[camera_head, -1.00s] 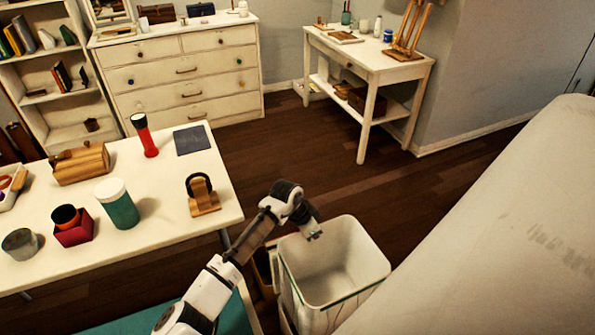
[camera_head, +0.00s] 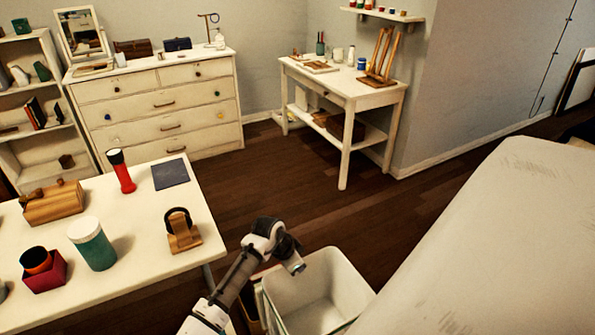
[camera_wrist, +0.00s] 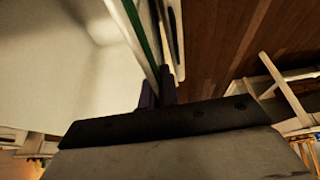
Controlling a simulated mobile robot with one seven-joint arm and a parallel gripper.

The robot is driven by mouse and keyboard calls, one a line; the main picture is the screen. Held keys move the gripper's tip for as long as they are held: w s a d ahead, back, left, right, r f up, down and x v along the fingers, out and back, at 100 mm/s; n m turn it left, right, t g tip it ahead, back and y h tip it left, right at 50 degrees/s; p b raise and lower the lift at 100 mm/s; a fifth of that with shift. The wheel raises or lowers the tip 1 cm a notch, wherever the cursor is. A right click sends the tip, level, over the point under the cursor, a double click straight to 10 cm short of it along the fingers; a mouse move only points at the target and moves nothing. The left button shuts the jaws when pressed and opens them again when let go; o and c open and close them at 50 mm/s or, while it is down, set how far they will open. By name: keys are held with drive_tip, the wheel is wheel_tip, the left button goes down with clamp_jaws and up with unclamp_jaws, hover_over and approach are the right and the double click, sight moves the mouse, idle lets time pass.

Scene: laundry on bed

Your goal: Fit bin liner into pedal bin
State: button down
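The white pedal bin (camera_head: 350,289) stands open-topped at the lower centre in the head view, between the table and the bed. Its inside looks pale and empty. I cannot make out a separate liner; a thin green band shows near the front rim. My gripper (camera_head: 299,268) is at the bin's back left rim, pointing down. In the wrist view, the dark fingers of my gripper (camera_wrist: 158,95) are close together at the end of a pale wall (camera_wrist: 120,35) with a green strip (camera_wrist: 137,28). Whether they grip this edge is unclear.
The white table (camera_head: 137,238) at left holds a red torch (camera_head: 122,172), a green-and-white jar (camera_head: 92,243) and a wooden stand (camera_head: 182,232). The pale bed (camera_head: 470,240) fills the right. Bare wooden floor (camera_head: 290,195) lies behind the bin.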

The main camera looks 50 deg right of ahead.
drive_tip(key=shift+f+b, duration=0.8)
drive_tip(key=shift+f, duration=0.9)
wheel_tip(320, 180, down, 7)
drive_tip(key=b, duration=0.3)
drive_tip(key=shift+b, duration=0.3)
idle(2.7)
drive_tip(key=shift+r, duration=0.2)
drive_tip(key=shift+r+p, duration=2.6)
drive_tip(key=shift+r, duration=0.4)
